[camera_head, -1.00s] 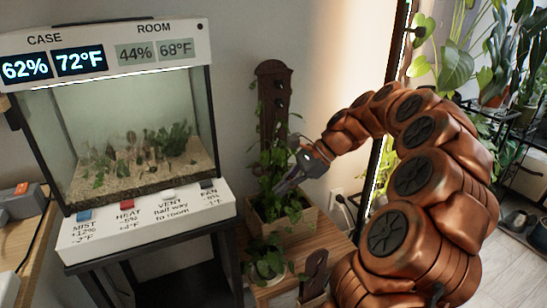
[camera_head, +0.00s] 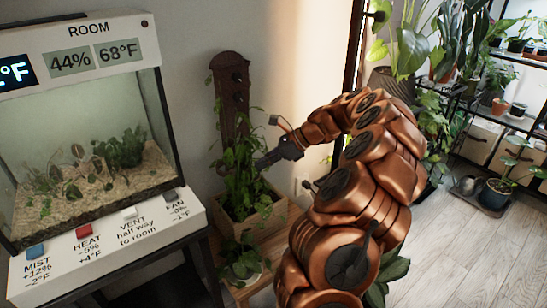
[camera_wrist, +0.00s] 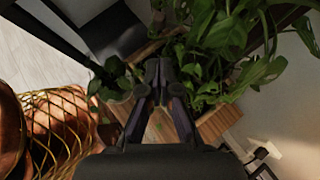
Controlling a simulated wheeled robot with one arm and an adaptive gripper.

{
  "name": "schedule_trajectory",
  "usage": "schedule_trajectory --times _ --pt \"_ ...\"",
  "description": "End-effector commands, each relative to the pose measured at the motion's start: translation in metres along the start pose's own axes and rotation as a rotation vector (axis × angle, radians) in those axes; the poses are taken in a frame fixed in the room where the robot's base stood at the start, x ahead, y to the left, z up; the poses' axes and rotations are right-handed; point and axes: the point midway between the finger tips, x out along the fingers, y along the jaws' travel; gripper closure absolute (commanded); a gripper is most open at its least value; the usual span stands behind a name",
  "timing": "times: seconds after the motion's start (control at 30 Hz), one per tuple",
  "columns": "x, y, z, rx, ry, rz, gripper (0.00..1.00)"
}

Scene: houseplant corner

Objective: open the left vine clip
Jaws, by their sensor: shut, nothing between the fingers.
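A dark brown wooden board (camera_head: 231,85) with round dark knobs stands upright behind a climbing vine (camera_head: 240,165). The vine grows from a wooden planter box (camera_head: 268,222). I cannot pick out a left vine clip; leaves cover much of the board's lower part. My gripper (camera_head: 261,164) is shut and empty, pointing left at the vine's right side in the head view. In the wrist view my gripper (camera_wrist: 159,72) has its fingertips together in front of green leaves (camera_wrist: 215,60); whether they touch a leaf I cannot tell.
A glass terrarium case (camera_head: 85,150) with a panel of coloured switches (camera_head: 130,213) stands at the left. A small potted plant (camera_head: 243,265) sits below the planter. Shelves of plants (camera_head: 490,80) stand at the right, with open wooden floor (camera_head: 470,245) before them.

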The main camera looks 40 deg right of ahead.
Motion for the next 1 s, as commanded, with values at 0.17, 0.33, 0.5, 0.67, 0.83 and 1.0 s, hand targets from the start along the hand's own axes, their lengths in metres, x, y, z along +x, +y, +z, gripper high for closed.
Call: schedule_trajectory --times 0.17,0.33,0.5,0.67,0.83,1.0 --pt "0.032 0.001 0.002 -0.003 0.0 0.003 1.0" --pt "0.051 0.0 0.013 -0.004 0.001 0.001 1.0" --pt "0.06 0.0 0.018 -0.004 0.001 0.002 1.0" --pt "0.061 0.0 0.02 -0.003 0.0 0.001 1.0" --pt "0.061 0.0 0.019 -0.003 0.0 0.001 1.0" --pt "0.062 0.001 0.021 -0.001 0.0 0.0 1.0"
